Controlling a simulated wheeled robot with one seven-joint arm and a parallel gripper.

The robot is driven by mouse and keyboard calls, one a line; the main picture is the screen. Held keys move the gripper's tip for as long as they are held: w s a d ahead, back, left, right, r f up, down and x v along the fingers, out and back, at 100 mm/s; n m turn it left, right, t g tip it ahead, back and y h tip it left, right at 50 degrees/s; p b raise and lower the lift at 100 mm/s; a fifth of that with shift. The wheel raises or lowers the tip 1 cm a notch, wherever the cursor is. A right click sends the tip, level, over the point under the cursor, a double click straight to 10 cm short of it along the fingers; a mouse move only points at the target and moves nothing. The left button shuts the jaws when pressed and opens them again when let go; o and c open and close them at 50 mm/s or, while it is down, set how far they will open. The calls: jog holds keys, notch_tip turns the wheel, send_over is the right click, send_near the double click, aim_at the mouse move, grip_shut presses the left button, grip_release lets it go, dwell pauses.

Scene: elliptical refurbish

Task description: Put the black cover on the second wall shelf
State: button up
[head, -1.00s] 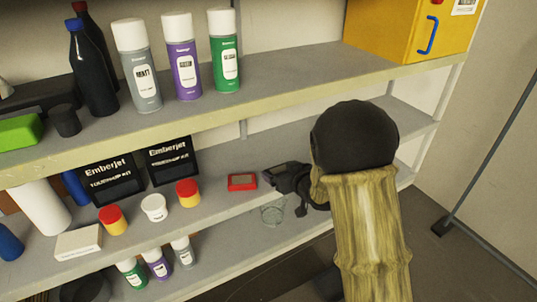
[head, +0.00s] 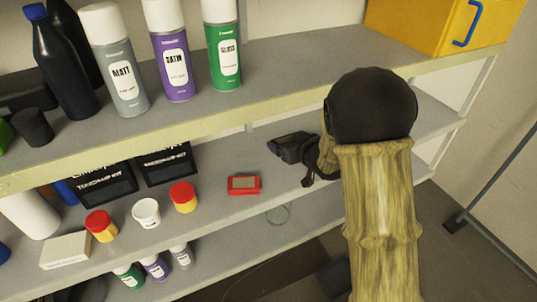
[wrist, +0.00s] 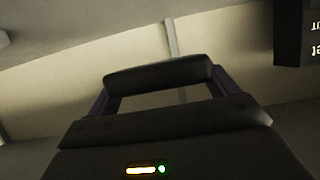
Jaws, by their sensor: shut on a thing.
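My gripper (head: 308,160) reaches in from the right, over the middle shelf (head: 220,212). It also shows in the wrist view (wrist: 160,98), its two fingers apart with a dark rounded bar, seemingly the black cover (wrist: 158,75), held across their tips. In the head view the dark piece at the gripper's end (head: 288,147) blends with the gripper, so its outline is hard to tell. I cannot tell whether it touches the shelf.
A red box (head: 244,184) lies just left of my gripper. Black kit boxes (head: 166,163) and small jars (head: 146,212) stand further left. The upper shelf (head: 300,75) bears spray cans (head: 171,55) and a yellow cabinet (head: 425,22). Shelf space right of the red box looks free.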

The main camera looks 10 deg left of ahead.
jog(key=shift+s, duration=0.35)
jog(key=shift+s+d+f, duration=0.1)
jog(key=shift+s+d, duration=0.1)
jog(key=shift+w+f+p, duration=0.2)
jog(key=shift+f+p, duration=0.75)
jog(key=shift+f, duration=1.8)
jog(key=shift+f, duration=0.1)
